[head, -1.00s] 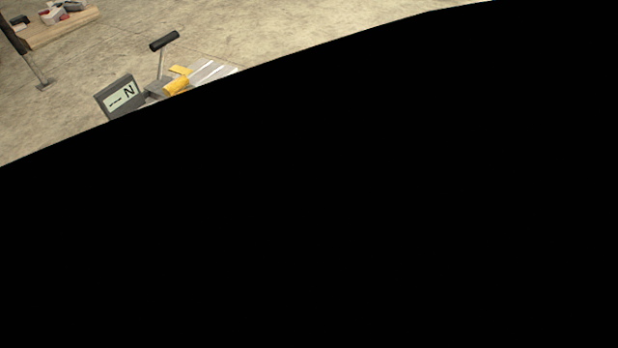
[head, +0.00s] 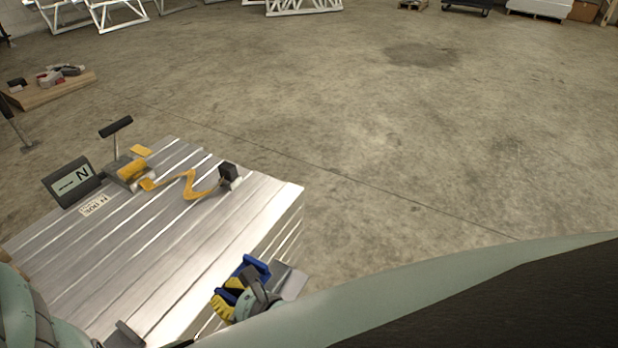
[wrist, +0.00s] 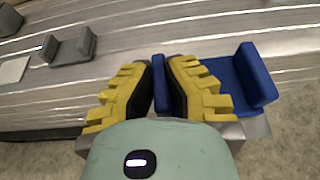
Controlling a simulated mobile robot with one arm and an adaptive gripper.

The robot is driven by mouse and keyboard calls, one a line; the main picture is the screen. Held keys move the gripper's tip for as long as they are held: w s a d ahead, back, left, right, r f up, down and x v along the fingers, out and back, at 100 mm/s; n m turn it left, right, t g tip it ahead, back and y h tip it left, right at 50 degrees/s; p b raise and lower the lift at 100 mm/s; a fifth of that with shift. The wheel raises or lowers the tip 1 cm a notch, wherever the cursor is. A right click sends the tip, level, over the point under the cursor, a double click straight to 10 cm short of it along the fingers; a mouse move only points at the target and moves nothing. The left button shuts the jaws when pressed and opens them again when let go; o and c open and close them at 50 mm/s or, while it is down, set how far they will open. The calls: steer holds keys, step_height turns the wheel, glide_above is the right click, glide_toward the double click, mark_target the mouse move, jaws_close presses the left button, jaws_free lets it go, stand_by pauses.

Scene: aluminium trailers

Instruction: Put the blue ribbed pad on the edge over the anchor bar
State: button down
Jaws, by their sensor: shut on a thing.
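The blue ribbed pad (head: 257,268) is at the near right corner of the ribbed aluminium load (head: 150,250). My gripper (head: 232,297) has yellow toothed fingers and is shut on the pad. In the wrist view a thin blue part of the pad sits between the fingertips of my gripper (wrist: 162,82), and the rest of the pad (wrist: 255,78) extends to the right as an angled channel. The pad is close to the load's edge; I cannot tell whether it touches. I cannot clearly make out which part is the anchor bar.
A yellow strap (head: 190,184) runs over the load from a ratchet (head: 128,172) to a dark block (head: 230,174). A sign marked N (head: 72,181) stands beside the ratchet. A grey bracket (wrist: 72,47) shows in the wrist view. The floor to the right is clear.

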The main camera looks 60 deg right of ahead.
steer(key=b, duration=0.5)
glide_above(234, 252)
steer(key=shift+s+a+f, duration=0.15)
steer(key=shift+a+f, duration=0.2)
steer(key=shift+f, duration=0.35)
steer(key=shift+d+f, duration=0.1)
steer(key=shift+w+d+f+b, duration=0.1)
steer(key=shift+f+b, duration=0.5)
steer(key=shift+f, duration=0.25)
steer(key=shift+w+d+f+b, duration=0.1)
steer(key=shift+f+b, duration=0.5)
steer(key=shift+f, duration=0.25)
steer(key=shift+f, duration=0.15)
steer(key=c, duration=1.1)
jaws_free()
steer(key=shift+c, duration=0.2)
steer(key=p+v, duration=0.3)
steer(key=v, duration=0.9)
steer(key=shift+p, duration=0.35)
